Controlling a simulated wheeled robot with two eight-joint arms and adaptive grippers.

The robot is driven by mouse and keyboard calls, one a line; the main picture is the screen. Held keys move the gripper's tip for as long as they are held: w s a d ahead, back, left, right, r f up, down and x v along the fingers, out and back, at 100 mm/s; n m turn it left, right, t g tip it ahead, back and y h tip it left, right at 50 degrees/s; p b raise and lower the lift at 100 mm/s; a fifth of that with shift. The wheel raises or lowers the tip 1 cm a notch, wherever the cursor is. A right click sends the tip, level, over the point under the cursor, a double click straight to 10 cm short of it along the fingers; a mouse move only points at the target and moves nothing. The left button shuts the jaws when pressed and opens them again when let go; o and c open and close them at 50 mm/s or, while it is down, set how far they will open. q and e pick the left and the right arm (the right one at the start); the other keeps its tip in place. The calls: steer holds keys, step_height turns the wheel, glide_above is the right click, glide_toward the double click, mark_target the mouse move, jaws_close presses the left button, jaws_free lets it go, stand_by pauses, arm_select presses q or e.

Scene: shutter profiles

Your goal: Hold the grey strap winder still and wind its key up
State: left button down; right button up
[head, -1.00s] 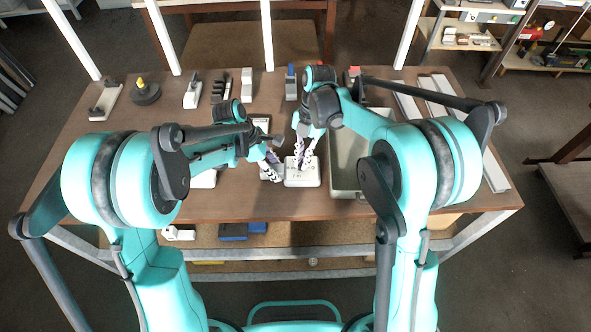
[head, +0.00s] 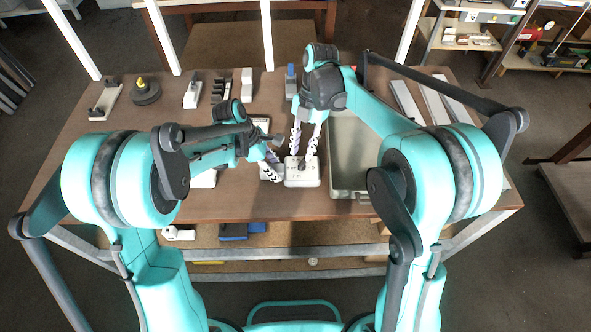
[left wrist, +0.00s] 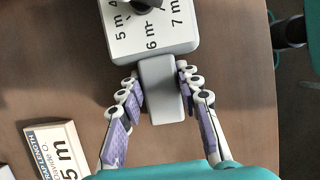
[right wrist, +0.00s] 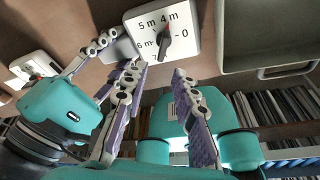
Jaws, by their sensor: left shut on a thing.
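The strap winder (head: 303,178) lies on the bench, with a white dial face marked in metres in the right wrist view (right wrist: 185,27). Its dark key (right wrist: 166,45) has a red pointer near the 4 m mark. The key is cut off at the top of the left wrist view (left wrist: 146,4). My left gripper (left wrist: 160,82) is shut on the winder's grey tab (left wrist: 161,100), a finger on each side; it also shows in the head view (head: 273,168). My right gripper (right wrist: 160,78) is open and empty, its fingers apart, above the winder in the head view (head: 303,154).
A strap-length card (left wrist: 62,150) lies left of the winder in the left wrist view. A grey tray (head: 350,192) stands just right of the winder. Other small fixtures, including a dark round one with a yellow top (head: 146,92), stand along the bench's back edge.

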steer(key=shift+r, duration=0.3)
